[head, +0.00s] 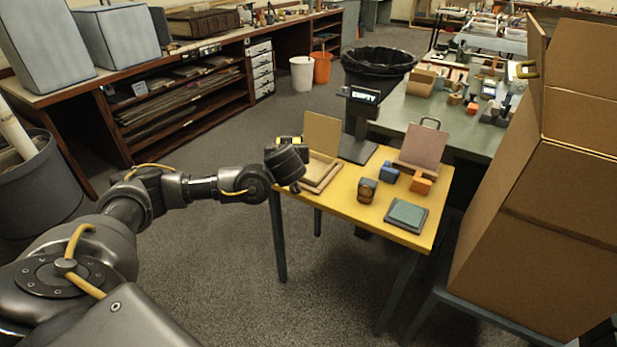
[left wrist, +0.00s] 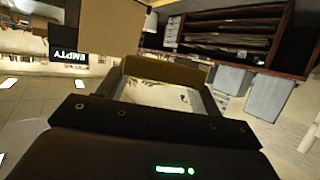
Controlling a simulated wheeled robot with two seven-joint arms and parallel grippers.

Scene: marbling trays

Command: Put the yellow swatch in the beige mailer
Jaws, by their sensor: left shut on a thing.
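The beige mailer (head: 322,182) lies open on the yellow table, its lid (head: 322,133) standing up at the back. The lid also shows in the left wrist view (left wrist: 108,22). My left gripper (head: 294,146) is at the left side of the mailer, overlapping its left edge in the head view. It is shut on the yellow swatch (left wrist: 165,72), which shows as a dark yellow band between the fingers in the left wrist view. In the head view only a small yellow part shows at the gripper. I cannot tell the height above the mailer. My right gripper is not in view.
On the yellow table (head: 350,213) are a pinkish mailer with a handle (head: 424,147), a blue block (head: 389,172), an orange block (head: 421,184), a brown rounded item (head: 367,190) and a teal-topped pad (head: 406,215). A large cardboard box (head: 545,210) stands at right. A black bin (head: 378,68) stands behind.

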